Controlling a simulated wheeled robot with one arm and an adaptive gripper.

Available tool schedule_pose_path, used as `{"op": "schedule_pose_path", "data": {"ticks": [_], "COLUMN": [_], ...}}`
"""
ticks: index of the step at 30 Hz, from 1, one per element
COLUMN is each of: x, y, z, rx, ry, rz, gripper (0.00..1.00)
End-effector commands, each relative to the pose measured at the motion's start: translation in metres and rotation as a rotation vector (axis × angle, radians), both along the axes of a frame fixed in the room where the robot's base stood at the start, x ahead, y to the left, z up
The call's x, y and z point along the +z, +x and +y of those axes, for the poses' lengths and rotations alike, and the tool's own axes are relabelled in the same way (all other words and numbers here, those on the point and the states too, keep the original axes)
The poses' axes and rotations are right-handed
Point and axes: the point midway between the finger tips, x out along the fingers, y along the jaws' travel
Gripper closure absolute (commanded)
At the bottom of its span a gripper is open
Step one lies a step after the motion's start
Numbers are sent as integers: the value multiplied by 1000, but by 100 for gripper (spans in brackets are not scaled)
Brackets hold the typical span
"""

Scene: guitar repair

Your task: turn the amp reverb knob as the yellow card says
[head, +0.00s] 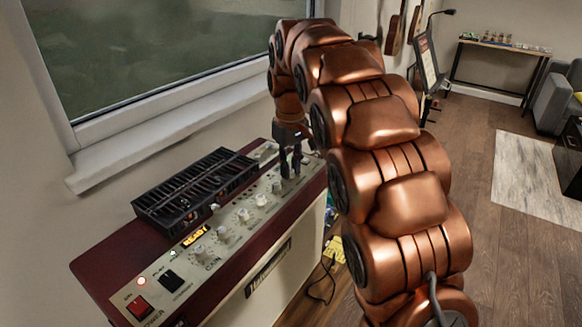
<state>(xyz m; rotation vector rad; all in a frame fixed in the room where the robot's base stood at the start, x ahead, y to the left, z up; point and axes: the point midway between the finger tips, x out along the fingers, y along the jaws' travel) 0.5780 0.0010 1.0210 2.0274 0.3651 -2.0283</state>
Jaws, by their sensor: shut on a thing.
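The amp (110,258) is a dark red cabinet with a cream control panel on its top front edge. A row of pale knobs runs along the panel, including one knob (243,215) near the middle. My gripper (290,172) points down at the far right part of the panel and is shut on a knob there. The fingers hide most of that knob, and its label and pointer cannot be read. A yellow card (333,248) shows partly beside the amp's right side, behind my arm. Its writing is too small to read.
A black slatted unit (195,187) sits on the amp top, left of my gripper. The window sill (170,140) is behind. Open wooden floor lies right.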

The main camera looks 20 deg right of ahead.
Motion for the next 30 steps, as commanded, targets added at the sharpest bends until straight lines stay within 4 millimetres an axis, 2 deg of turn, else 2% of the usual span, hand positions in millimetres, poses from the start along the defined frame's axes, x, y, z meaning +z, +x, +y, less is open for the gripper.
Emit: {"op": "schedule_pose_path", "data": {"ticks": [30], "x": [3], "y": [2], "z": [1], "rx": [-964], "ry": [4], "rz": [-9], "gripper": [100]}}
